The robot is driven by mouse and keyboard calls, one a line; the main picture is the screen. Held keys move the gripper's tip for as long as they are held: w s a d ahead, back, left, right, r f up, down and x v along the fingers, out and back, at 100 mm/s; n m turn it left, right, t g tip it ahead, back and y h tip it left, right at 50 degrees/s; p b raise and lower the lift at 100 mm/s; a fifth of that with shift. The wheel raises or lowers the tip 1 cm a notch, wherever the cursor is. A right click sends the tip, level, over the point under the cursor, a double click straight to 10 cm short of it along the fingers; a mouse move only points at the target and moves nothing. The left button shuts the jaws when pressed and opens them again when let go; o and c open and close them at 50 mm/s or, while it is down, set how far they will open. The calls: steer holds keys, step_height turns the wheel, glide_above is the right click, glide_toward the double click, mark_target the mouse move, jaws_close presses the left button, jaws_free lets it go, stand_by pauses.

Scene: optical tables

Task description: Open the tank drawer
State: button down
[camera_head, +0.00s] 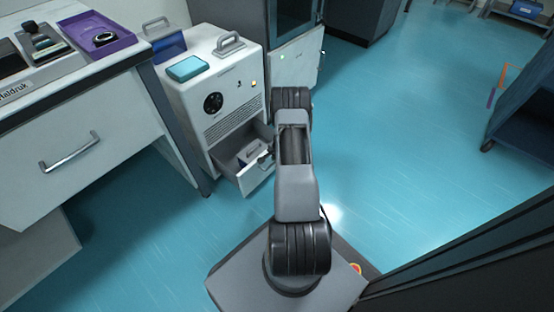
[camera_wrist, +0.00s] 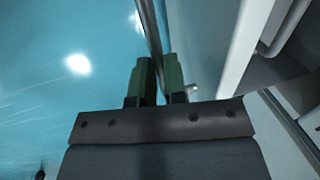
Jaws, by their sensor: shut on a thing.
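The tank drawer (camera_head: 257,177) is at the bottom of the white cabinet unit (camera_head: 222,88) and stands pulled out, with its inside showing from above. A grey item (camera_head: 250,153) is visible inside it. My gripper (camera_wrist: 158,72) has its two green-tipped fingers closed around the thin bar handle (camera_wrist: 149,30) in the wrist view. The drawer's pale front (camera_wrist: 207,45) is just right of the fingers. In the head view my arm partly hides the drawer's right side, and the gripper is mostly hidden there.
A white bench with a closed drawer (camera_head: 70,153) stands left of the unit. A teal box (camera_head: 187,68) lies on the unit's top. A grey cabinet (camera_head: 298,60) is behind my arm. A dark blue cart (camera_head: 525,120) is at right. Blue floor (camera_head: 410,140) is clear between.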

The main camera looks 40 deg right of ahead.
steer(key=c, duration=1.2)
jaws_free()
steer(key=shift+o, duration=0.2)
step_height(320, 180, up, 14)
steer(key=s+p, duration=0.2)
steer(key=p, duration=0.3)
steer(key=shift+s+f+p, duration=0.2)
steer(key=shift+s+p, duration=0.15)
steer(key=shift+p, duration=0.05)
steer(key=shift+d, duration=0.1)
